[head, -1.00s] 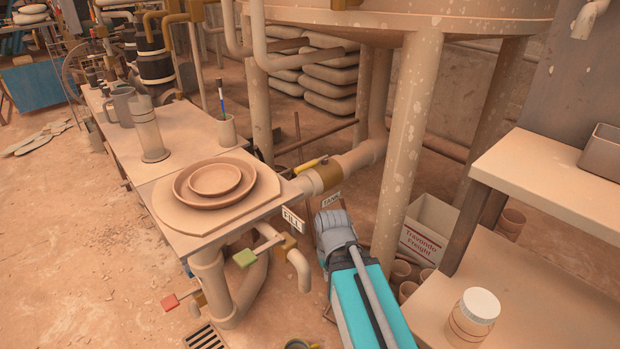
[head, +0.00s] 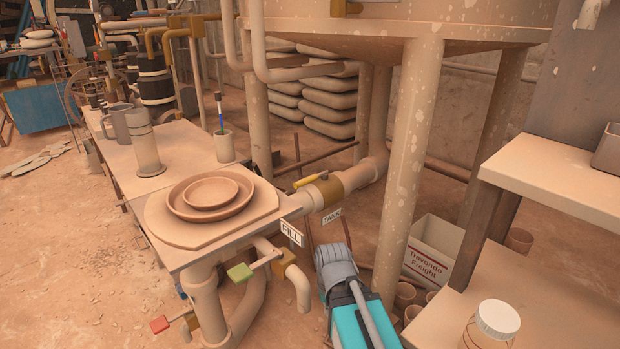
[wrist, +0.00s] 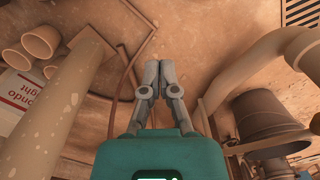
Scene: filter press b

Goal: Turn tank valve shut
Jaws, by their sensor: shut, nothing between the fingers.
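The tank valve (head: 328,191) is a brass body on the thick pipe under the tank, with a yellow lever (head: 309,180) on top. The lever points left and looks roughly in line with the pipe. A "TANK" label (head: 332,216) sits just below it. My gripper (wrist: 151,70) shows in the wrist view with its two grey fingers together and nothing between them. In the head view my teal and grey arm end is below and right of the valve, apart from the lever. The fingertips cannot be made out there. The valve is not identifiable in the wrist view.
A "FILL" label (head: 291,234), a green-handled valve (head: 240,272) and a red-handled valve (head: 159,323) are at the table's near end. A tank leg (head: 407,170) stands right of my arm. A white box (head: 434,250) and clay pots are behind it. Shelving is at right.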

